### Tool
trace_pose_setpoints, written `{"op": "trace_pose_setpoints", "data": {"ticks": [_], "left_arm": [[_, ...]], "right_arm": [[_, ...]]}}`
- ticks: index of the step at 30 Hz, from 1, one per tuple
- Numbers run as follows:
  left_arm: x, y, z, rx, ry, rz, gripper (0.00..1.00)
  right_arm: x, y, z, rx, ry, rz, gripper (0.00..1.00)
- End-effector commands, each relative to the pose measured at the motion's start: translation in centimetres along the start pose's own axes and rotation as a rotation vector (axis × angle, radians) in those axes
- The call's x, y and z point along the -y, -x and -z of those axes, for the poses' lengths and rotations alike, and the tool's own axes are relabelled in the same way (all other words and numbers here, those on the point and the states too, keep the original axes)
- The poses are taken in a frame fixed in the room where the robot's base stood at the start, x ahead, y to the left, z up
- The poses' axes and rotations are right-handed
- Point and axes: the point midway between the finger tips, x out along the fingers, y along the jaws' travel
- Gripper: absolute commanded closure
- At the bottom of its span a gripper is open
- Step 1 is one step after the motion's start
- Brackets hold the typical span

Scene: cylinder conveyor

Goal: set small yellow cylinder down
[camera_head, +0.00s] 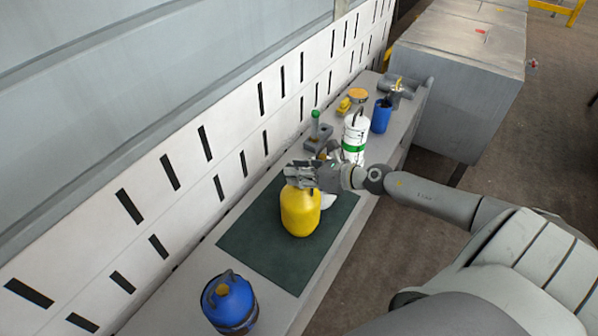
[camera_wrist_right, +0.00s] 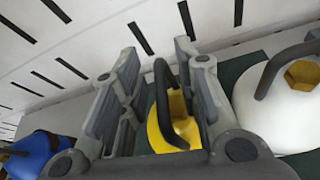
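The yellow cylinder (camera_head: 300,211) stands upright on the dark green mat (camera_head: 262,250), and its base seems to touch the mat. My right gripper (camera_head: 301,176) is right above it and covers its top in the head view. In the right wrist view, the yellow cylinder (camera_wrist_right: 158,130) shows between the open fingers of my right gripper (camera_wrist_right: 160,75). Its dark handle (camera_wrist_right: 163,95) stands between them, nearer the right finger, with a visible gap to the left finger. My left gripper is not in view.
A white cylinder (camera_wrist_right: 285,105) stands close beside the yellow one. A blue cylinder (camera_head: 231,302) is at the near end of the bench. A white-green cylinder (camera_head: 355,137) and a blue cup (camera_head: 381,116) stand farther back. A slotted white wall (camera_head: 187,150) borders the left side.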

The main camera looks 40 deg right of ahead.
Motion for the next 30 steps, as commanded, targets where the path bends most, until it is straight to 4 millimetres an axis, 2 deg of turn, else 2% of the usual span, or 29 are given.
{"op": "trace_pose_setpoints", "data": {"ticks": [8,30], "left_arm": [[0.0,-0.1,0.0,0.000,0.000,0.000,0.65],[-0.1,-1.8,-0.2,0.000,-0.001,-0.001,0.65]], "right_arm": [[0.0,0.6,0.1,-0.002,0.000,0.001,0.70],[-0.1,7.4,0.1,-0.002,-0.004,-0.002,0.70]]}}
